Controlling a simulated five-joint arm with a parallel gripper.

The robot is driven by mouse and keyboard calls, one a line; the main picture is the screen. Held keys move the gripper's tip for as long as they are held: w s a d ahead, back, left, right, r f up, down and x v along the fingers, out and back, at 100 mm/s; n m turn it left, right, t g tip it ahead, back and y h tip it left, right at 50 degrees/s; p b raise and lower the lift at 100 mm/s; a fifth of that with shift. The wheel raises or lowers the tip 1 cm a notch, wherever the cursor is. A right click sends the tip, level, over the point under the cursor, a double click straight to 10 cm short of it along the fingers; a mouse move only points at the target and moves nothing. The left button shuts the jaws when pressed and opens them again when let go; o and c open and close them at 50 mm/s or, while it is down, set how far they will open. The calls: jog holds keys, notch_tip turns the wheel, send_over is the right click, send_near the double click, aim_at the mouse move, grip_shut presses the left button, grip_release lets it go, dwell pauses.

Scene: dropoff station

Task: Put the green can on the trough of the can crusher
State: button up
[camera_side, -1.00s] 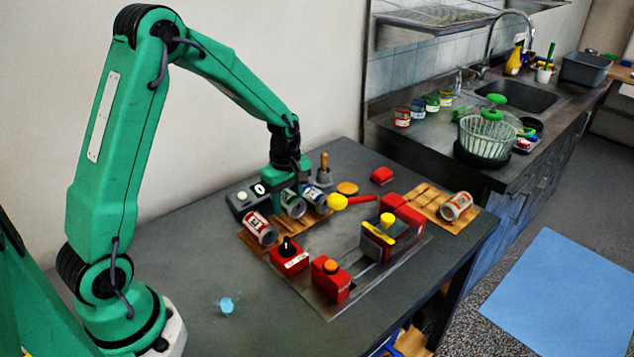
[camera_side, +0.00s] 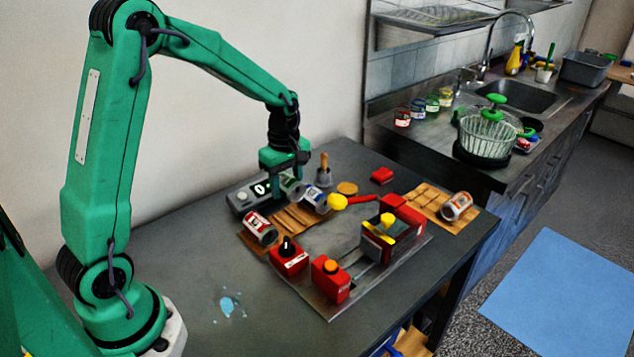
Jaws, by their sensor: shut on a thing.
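My gripper (camera_side: 288,178) is shut on the green can (camera_side: 293,188) and holds it a little above the wooden slatted rack, at the back of the table. The can lies sideways with its pale round end toward the camera; the gripper hides part of it. The can crusher (camera_side: 404,218) is red and dark with a yellow piece on top, to the right of and nearer than my gripper. Its grey trough (camera_side: 366,266) runs between the crusher body and a red block with an orange knob (camera_side: 330,280). I see no can in the trough.
A red-labelled can (camera_side: 260,229) and a blue-labelled can (camera_side: 316,201) lie on the left rack (camera_side: 296,219). Another can (camera_side: 456,206) lies on the right rack (camera_side: 424,197). A grey box with a display (camera_side: 250,198), a bell (camera_side: 323,172) and a red switch box (camera_side: 289,257) stand close by.

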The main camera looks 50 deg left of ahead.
aim_at(287, 175)
notch_tip(287, 175, up, 10)
jog(key=shift+r, duration=0.15)
jog(key=d+m, duration=1.8)
jog(key=d, duration=0.4)
notch_tip(287, 175, down, 12)
jog(key=shift+r, duration=0.2)
jog(key=shift+w+d+f, duration=0.1)
jog(key=shift+f, duration=0.05)
jog(key=shift+f, duration=3)
